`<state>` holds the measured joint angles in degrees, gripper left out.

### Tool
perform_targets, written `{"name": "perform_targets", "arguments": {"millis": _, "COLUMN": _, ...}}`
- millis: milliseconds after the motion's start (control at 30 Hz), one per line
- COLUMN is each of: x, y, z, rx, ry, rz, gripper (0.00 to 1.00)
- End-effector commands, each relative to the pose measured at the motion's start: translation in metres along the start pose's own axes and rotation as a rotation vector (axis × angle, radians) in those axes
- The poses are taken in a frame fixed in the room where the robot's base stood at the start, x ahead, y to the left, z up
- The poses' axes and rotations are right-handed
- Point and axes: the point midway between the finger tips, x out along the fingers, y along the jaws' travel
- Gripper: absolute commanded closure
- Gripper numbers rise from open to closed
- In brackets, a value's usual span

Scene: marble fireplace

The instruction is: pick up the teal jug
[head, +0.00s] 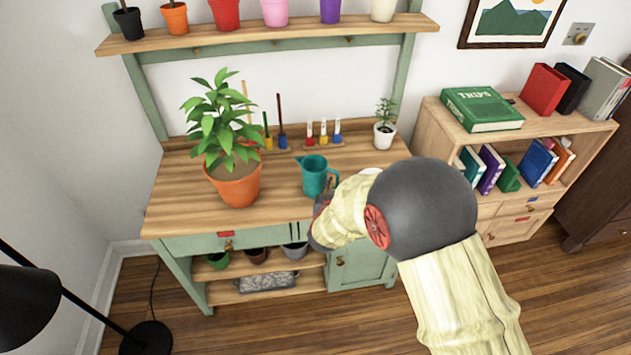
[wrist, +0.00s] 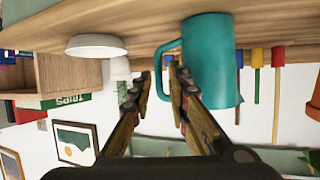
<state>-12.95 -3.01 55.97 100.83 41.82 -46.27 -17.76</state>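The teal jug (head: 313,178) stands upright on the wooden top of the green potting bench (head: 185,195), to the right of the big potted plant. In the wrist view, which is upside down, the jug (wrist: 210,60) fills the upper middle, its handle towards picture left. My gripper (wrist: 161,74) is open, its two fingers apart on either side of the handle. I cannot tell whether either finger touches the jug. In the head view my arm hides most of the gripper, just in front of the jug.
A leafy plant in a terracotta pot (head: 235,184) stands left of the jug. Coloured tools (head: 283,135) stand behind it, and a small white-potted plant (head: 385,133) is at the back right. A bookshelf (head: 440,115) stands right of the bench. The bench's front left is clear.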

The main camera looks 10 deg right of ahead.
Motion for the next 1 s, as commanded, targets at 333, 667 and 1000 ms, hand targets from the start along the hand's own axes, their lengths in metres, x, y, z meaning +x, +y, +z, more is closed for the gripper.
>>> {"name": "perform_targets", "arguments": {"millis": 333, "x": 0.044, "y": 0.002, "z": 0.002, "rx": 0.001, "ry": 0.0, "rz": 0.0, "gripper": 0.82}}
{"name": "perform_targets", "arguments": {"millis": 667, "x": 0.046, "y": 0.001, "z": 0.0, "rx": 0.0, "ry": -0.001, "rz": -0.001, "gripper": 0.85}}
{"name": "perform_targets", "arguments": {"millis": 1000, "x": 0.046, "y": 0.001, "z": 0.0, "rx": 0.0, "ry": -0.001, "rz": -0.001, "gripper": 1.0}}
